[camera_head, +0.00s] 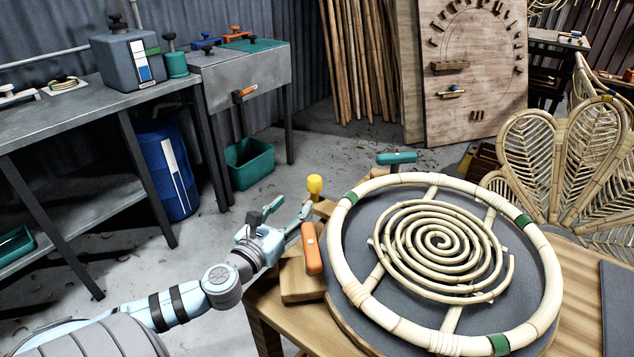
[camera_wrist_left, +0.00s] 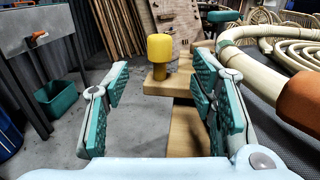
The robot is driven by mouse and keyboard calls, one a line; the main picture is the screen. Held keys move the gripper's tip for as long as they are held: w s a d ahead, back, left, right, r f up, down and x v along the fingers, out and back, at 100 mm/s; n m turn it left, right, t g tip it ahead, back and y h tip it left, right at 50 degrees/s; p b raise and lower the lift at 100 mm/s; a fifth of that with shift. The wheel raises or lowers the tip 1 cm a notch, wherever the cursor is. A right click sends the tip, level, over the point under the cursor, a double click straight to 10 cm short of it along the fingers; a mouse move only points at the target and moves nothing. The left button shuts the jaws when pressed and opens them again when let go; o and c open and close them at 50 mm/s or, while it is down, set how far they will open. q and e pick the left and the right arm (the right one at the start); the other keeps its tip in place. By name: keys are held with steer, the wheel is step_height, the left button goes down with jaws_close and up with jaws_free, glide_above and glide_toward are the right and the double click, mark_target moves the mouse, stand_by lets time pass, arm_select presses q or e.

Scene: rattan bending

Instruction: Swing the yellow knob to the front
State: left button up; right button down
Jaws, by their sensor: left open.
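The yellow knob (camera_head: 315,184) stands upright on a wooden block at the table's left edge in the head view. In the left wrist view the yellow knob (camera_wrist_left: 160,48) shows ahead, near the middle, between the two fingers. My left gripper (camera_head: 290,212) is open and empty, short of the knob and apart from it. In the left wrist view the left gripper (camera_wrist_left: 158,105) has its teal finger pads wide apart. The wooden block (camera_wrist_left: 170,86) carries the knob on a short yellow stem. My right gripper does not show.
An orange handle (camera_head: 311,248) stands close to the right of my left gripper. A round rattan frame (camera_head: 338,262) with a spiral fills the wooden table (camera_head: 570,335). A teal handle (camera_head: 396,158) lies beyond the knob. Open floor lies left of the table.

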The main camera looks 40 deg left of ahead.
mark_target(311, 186)
arm_select(q)
steer(key=w, duration=0.3)
steer(key=w+a, duration=0.1)
steer(key=w, duration=0.3)
steer(key=w+a, duration=0.1)
steer(key=w, duration=0.3)
steer(key=shift+w, duration=0.2)
steer(key=shift+f, duration=0.1)
jaws_close()
